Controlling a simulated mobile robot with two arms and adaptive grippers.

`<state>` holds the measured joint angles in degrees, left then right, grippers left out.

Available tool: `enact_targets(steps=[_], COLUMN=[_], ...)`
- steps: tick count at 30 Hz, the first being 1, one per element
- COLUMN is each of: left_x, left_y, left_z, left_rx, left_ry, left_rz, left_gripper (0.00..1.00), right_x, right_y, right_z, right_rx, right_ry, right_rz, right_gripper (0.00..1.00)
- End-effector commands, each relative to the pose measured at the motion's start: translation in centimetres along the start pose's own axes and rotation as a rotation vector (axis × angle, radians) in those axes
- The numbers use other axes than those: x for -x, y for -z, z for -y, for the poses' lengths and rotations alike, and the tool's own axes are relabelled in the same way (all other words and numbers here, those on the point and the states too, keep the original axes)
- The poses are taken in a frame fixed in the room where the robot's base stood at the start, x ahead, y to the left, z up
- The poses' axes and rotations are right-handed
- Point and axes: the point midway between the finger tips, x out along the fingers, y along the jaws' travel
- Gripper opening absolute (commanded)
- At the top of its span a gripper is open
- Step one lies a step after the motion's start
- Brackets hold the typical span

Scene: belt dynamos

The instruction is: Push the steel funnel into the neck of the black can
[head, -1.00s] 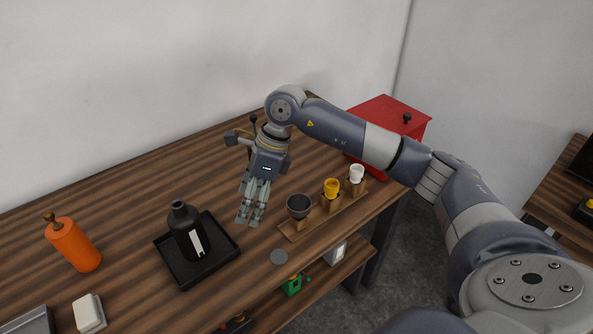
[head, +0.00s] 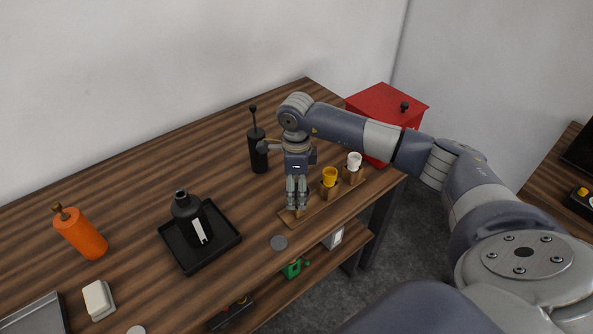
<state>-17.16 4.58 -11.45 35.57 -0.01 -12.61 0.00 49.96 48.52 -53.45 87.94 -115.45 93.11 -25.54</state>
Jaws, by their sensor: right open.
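The black can (head: 189,220) stands upright in a black tray (head: 178,250), its round neck facing up and a white label on its side. My right gripper (head: 297,206) points down over the left end of a wooden rack (head: 322,208), its fingers open. The dark grey steel funnel at that rack place is hidden behind the fingers, so I cannot tell whether they touch it. A yellow funnel (head: 330,176) and a white funnel (head: 354,161) stand on the rack to the right. My left gripper is out of view.
A dark pump bottle (head: 258,152) stands behind and left of my right gripper. An orange bottle (head: 80,233), a white block (head: 98,300) and a grey tray (head: 38,316) are at left. A red box (head: 385,108) stands at back right. The table between can and rack is mostly clear.

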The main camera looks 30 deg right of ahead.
Motion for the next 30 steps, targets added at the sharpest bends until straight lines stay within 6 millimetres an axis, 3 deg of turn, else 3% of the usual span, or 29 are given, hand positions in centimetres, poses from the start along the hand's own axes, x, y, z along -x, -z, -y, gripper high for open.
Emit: enact_targets(steps=[6,14,18,21,30], left_x=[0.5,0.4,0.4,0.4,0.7], left_y=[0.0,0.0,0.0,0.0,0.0], left_z=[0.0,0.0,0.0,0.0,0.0], left_rx=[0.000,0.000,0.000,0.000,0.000], left_ry=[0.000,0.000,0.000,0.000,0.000], left_rz=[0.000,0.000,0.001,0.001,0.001], left_gripper=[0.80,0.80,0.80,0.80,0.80], right_x=[-1.4,-1.5,-1.5,-1.5,-1.0], right_y=[0.0,0.0,0.0,0.0,0.0], right_z=[-0.1,-0.1,-0.1,0.0,0.0], right_rx=[0.001,0.001,0.001,0.001,0.001], right_ry=[-0.001,0.000,0.000,0.000,0.000], right_rz=[0.001,0.001,0.001,0.001,0.002], right_gripper=[0.75,0.75,0.44,0.26,0.26])
